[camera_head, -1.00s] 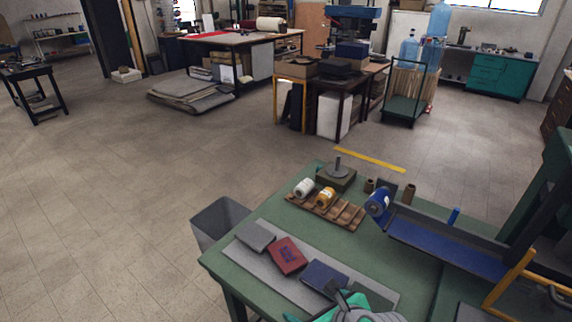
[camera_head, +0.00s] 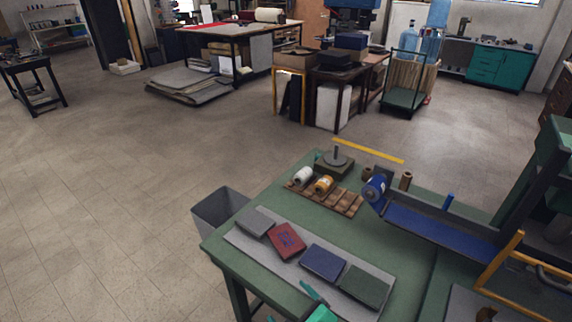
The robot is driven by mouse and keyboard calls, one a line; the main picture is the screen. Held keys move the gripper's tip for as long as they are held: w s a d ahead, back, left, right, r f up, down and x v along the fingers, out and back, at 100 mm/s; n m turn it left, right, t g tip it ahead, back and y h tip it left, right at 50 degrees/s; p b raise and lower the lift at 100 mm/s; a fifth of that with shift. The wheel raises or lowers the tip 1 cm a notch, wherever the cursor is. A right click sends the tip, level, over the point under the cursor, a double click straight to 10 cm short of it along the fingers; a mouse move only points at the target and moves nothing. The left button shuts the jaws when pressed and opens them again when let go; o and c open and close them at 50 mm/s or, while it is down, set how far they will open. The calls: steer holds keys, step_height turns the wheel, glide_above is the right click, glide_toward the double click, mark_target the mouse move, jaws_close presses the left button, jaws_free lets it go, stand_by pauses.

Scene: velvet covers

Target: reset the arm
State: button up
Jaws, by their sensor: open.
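My gripper (camera_head: 317,302) shows only in part at the bottom edge of the head view, as teal pieces in front of the green workbench (camera_head: 225,247). It is open, and nothing shows between its fingers. The rest of my arm is out of the frame. Four covers lie in a row on a grey mat (camera_head: 283,267): a grey one (camera_head: 255,222), a red one (camera_head: 286,240), a blue one (camera_head: 323,262) and a dark green one (camera_head: 364,286). My gripper is just in front of the blue and green covers. I cannot tell its exact height.
A blue-bedded machine (camera_head: 440,232) stands at the right. A grey bin (camera_head: 217,212) stands left of the bench.

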steer(key=s+a+f+n+t+h, duration=0.2)
steer(key=s+f+n+h, duration=0.2)
steer(key=s+f+n, duration=0.55)
steer(key=s+r+n+t, duration=0.1)
steer(key=s+r+n, duration=0.2)
steer(key=s+n, duration=0.5)
steer(key=s+r+n+t, duration=0.2)
steer(key=s+r+n, duration=0.2)
steer(key=s+n, duration=0.4)
steer(key=s+d, duration=0.1)
steer(key=s, duration=0.1)
steer(key=shift+s+r, duration=0.3)
steer(key=shift+s, duration=0.05)
